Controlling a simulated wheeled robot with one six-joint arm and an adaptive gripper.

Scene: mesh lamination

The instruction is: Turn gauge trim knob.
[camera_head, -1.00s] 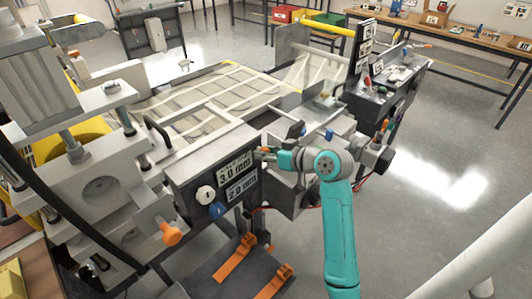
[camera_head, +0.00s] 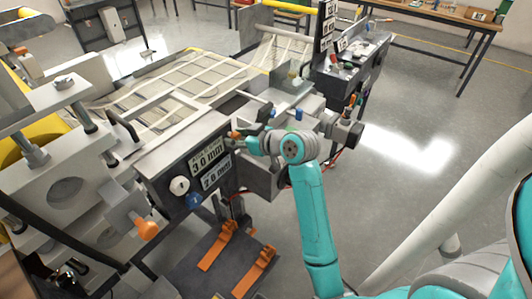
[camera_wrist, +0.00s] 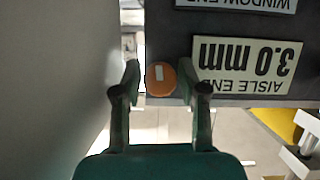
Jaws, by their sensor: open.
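The dark gauge panel (camera_head: 160,189) carries a 3.0 mm plate (camera_head: 207,157) and a lower plate (camera_head: 216,177) whose reading is less clear. A small orange knob (camera_head: 234,135) is at the panel's upper right corner. In the wrist view this round orange knob (camera_wrist: 160,86), with a white mark, lies between my fingertips, beside the upside-down "AISLE END 3.0 mm" plate (camera_wrist: 247,67). My gripper (camera_wrist: 159,74) is open, one finger on each side of the knob. I cannot tell whether either finger touches it. It also shows in the head view (camera_head: 243,138).
A white knob (camera_head: 179,185) and a blue knob (camera_head: 194,201) are on the panel's front. A larger orange handle (camera_head: 147,229) is at lower left. A grey surface (camera_wrist: 50,80) fills the wrist view's left side.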

